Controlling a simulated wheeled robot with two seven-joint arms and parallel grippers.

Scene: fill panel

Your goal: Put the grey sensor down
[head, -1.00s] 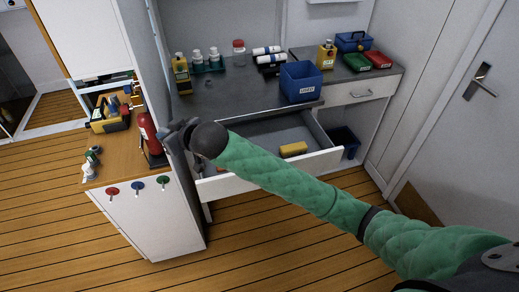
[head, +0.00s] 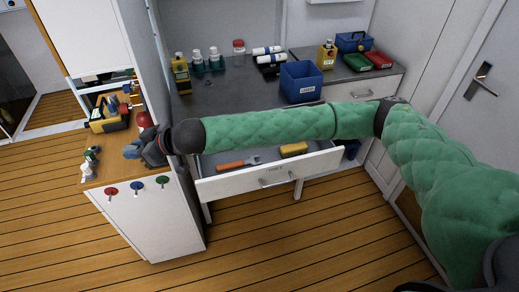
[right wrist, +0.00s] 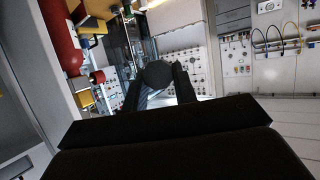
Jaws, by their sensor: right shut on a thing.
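My right gripper (head: 136,152) is at the end of the green-sleeved arm, over the right part of the wooden counter top (head: 108,172) in the head view. It is shut on a dark grey, rounded thing, which I take to be the grey sensor. In the right wrist view the sensor (right wrist: 158,73) sits between the two dark fingers (right wrist: 160,88). In the head view the gripper mostly hides it, and I cannot tell whether it touches the counter. My left gripper is not in view.
A red cylinder (head: 146,134) stands right behind the gripper. An open drawer (head: 265,180) holds an orange-handled wrench (head: 236,164) and a yellow thing (head: 293,149).

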